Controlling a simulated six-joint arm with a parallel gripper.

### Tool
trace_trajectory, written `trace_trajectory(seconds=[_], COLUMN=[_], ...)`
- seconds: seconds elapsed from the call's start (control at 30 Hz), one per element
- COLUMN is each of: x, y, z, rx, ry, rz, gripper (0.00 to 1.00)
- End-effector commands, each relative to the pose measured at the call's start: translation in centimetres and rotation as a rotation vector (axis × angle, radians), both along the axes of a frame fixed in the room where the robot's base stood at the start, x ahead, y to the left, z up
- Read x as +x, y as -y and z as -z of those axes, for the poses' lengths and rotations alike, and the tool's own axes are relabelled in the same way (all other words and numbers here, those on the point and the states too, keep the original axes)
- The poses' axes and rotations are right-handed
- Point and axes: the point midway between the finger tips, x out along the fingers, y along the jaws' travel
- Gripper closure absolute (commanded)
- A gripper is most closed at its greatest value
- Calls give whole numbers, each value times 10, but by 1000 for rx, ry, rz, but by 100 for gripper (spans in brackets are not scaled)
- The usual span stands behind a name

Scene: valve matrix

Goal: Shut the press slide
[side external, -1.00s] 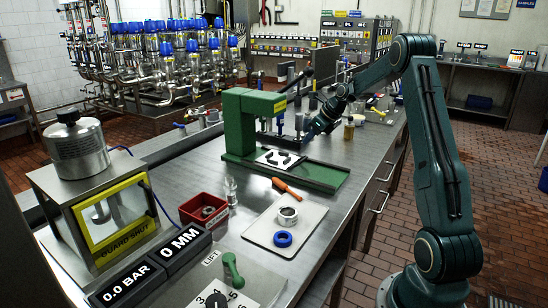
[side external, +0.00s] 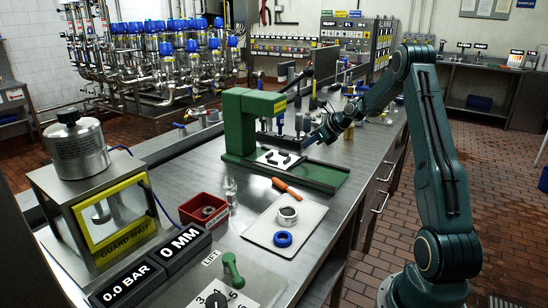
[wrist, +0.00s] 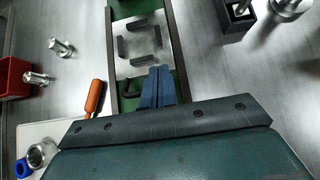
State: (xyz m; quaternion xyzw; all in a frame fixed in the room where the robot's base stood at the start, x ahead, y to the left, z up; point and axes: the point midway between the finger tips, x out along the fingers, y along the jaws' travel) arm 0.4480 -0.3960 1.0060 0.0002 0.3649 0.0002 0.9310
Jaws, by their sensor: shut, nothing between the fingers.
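The green press (side external: 240,122) stands on the steel bench, its head above a green base (side external: 322,177). The press slide is a pale plate (side external: 267,161) with black corner brackets, lying on that base; it also shows in the wrist view (wrist: 139,44) between two dark rails. My gripper (side external: 316,139) is at the right of the slide in the side view. In the wrist view its blue fingers (wrist: 157,72) are together and empty, overlapping the near edge of the plate. I cannot tell whether they touch it.
An orange-handled tool (side external: 287,187) lies beside the base. A pale tray (side external: 262,235) holds a metal ring and a blue ring. A red bin (side external: 203,211) stands to the left. Metal fittings (wrist: 290,6) stand at the wrist view's upper right.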

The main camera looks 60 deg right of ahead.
Motion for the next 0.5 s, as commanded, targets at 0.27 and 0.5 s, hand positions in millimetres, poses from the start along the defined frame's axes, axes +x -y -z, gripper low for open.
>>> trace_trajectory(seconds=[0.27,0.5], x=[29,47], y=[-1,0], z=[28,44], rx=[1,0], ry=[-1,-1], rz=[-2,0], gripper=[100,100])
